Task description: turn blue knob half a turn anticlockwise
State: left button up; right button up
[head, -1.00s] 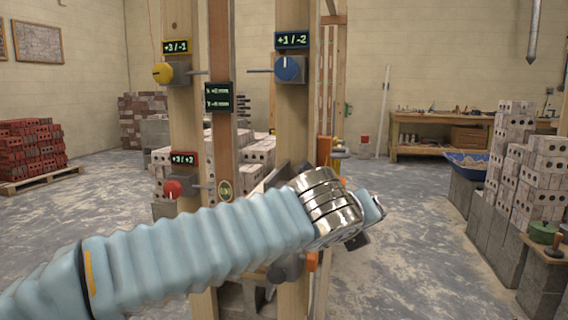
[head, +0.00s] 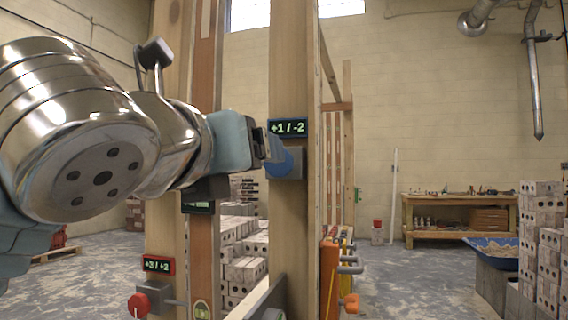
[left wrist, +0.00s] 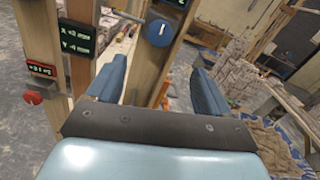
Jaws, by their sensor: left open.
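The blue knob (head: 284,163) is on the right wooden post, just below a display reading +1 / -2 (head: 287,128). In the left wrist view the blue knob (left wrist: 159,33) shows its round face with a white pointer line. Contact cannot be told. My right gripper is not in view.
A red knob (head: 138,306) sits under a +3 / +2 display (head: 158,265) on the left post. A dark display (left wrist: 77,39) is on the middle post. Orange-handled clamps (head: 345,302) stand right of the posts. A workbench (head: 459,216) is far behind.

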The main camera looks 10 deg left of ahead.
pick_arm(q)
jog(key=w+p, duration=0.2)
jog(key=w, duration=1.2)
jog(key=shift+d, duration=0.2)
jog(key=c, duration=1)
jog(key=shift+c, duration=0.2)
jog(key=shift+n, duration=0.4)
